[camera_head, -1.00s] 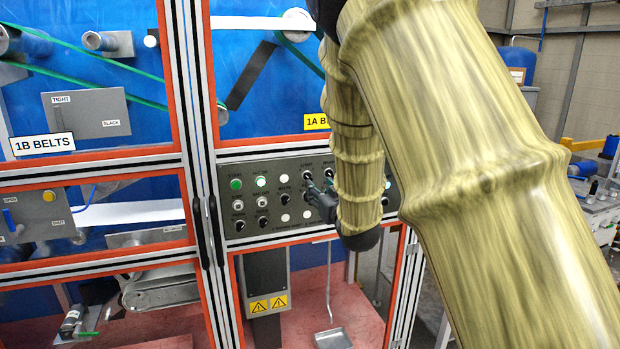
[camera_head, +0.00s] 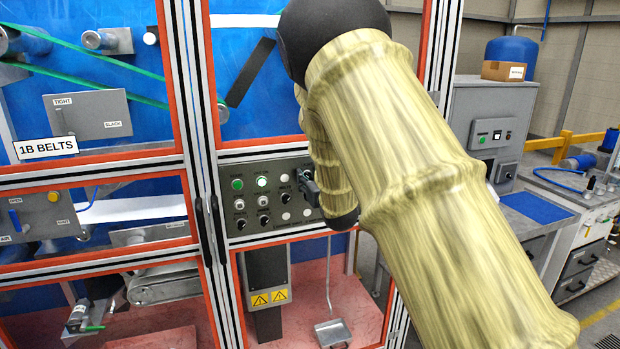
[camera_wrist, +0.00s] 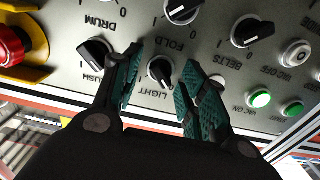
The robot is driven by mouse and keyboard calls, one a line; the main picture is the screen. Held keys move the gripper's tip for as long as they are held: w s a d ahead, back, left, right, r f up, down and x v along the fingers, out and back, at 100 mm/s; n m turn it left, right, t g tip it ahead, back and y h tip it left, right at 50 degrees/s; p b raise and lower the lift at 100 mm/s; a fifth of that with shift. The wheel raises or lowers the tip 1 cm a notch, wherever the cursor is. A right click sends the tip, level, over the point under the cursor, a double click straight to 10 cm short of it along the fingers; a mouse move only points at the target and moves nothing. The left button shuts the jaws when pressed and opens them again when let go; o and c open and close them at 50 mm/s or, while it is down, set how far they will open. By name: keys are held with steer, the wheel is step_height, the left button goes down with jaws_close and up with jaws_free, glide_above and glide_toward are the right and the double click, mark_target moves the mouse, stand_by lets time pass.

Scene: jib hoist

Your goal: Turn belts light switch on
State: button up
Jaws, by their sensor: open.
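The dark control panel (camera_head: 262,222) sits on the machine's front frame, below the belts windows. In the wrist view the panel appears upside down. A black rotary switch labelled LIGHT (camera_wrist: 161,72) shows between my fingertips. My gripper (camera_wrist: 162,62) is open, with one teal-padded finger on each side of this switch. I cannot tell whether either finger touches it. The fingers partly cover the panel around it. In the head view my gripper (camera_head: 308,187) is at the panel's right part, and my arm hides the switches there.
Close by are the BELTS switch (camera_wrist: 251,31), FOLD switch (camera_wrist: 182,10) and another black switch (camera_wrist: 96,54). Door handles (camera_head: 209,230) stand left of the panel.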

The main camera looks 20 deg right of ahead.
steer(key=c, duration=0.9)
steer(key=shift+c, duration=0.2)
steer(key=shift+m+b, duration=0.3)
steer(key=shift+b, duration=0.05)
steer(key=m+b, duration=0.3)
steer(key=m, duration=0.1)
steer(key=shift+d+f+b, duration=0.15)
steer(key=shift+f+b, duration=0.05)
steer(key=shift+b, duration=0.15)
steer(key=m+b, duration=0.5)
steer(key=shift+f, duration=0.15)
jaws_close()
steer(key=m+b, duration=0.5)
steer(key=shift+d+m, duration=0.1)
steer(key=shift+m, duration=0.2)
steer(key=shift+m+b, duration=1.3)
steer(key=shift+b, duration=0.15)
steer(key=shift+r, duration=0.2)
